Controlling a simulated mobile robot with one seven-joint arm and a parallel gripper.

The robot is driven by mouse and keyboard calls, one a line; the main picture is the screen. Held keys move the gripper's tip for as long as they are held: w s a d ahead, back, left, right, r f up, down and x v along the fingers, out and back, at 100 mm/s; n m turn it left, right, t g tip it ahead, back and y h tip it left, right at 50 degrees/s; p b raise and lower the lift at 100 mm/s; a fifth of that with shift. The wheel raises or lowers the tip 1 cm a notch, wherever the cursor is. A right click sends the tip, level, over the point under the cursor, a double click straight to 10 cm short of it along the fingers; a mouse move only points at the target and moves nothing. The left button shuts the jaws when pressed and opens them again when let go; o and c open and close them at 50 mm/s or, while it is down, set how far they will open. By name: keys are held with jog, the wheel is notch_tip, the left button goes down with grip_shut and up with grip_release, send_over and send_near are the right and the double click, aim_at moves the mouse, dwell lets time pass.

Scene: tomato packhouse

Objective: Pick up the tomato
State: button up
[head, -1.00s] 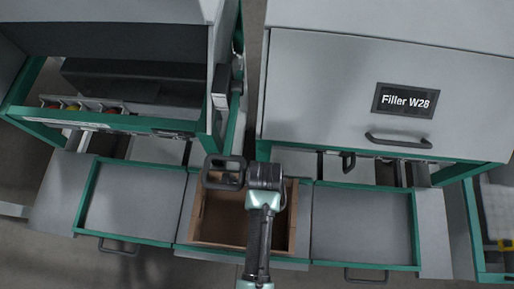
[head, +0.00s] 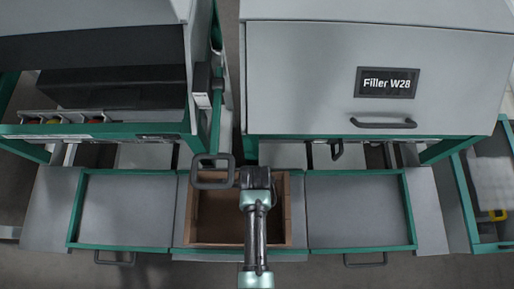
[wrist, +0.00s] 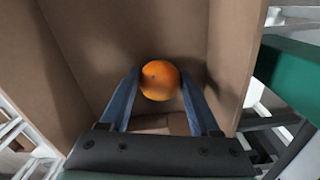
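An orange, round tomato (wrist: 160,80) shows in the wrist view inside a brown cardboard box (wrist: 80,40). My gripper (wrist: 159,88) points into the box, with its two blue-grey fingers apart and open. The tomato appears between or just beyond the fingertips, with a narrow gap seeming to show on each side. I cannot tell how far it is from them in depth. In the head view the box (head: 208,220) stands on the middle of the line, and my arm hides part of its inside and the tomato.
Flat grey trays with green rims lie left (head: 125,205) and right (head: 350,210) of the box. The grey Filler W28 machine (head: 300,90) stands behind. A green-framed machine (head: 95,130) stands at the back left. The box walls are close around the fingers.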

jog(key=shift+c, duration=0.9)
jog(key=shift+r, duration=0.1)
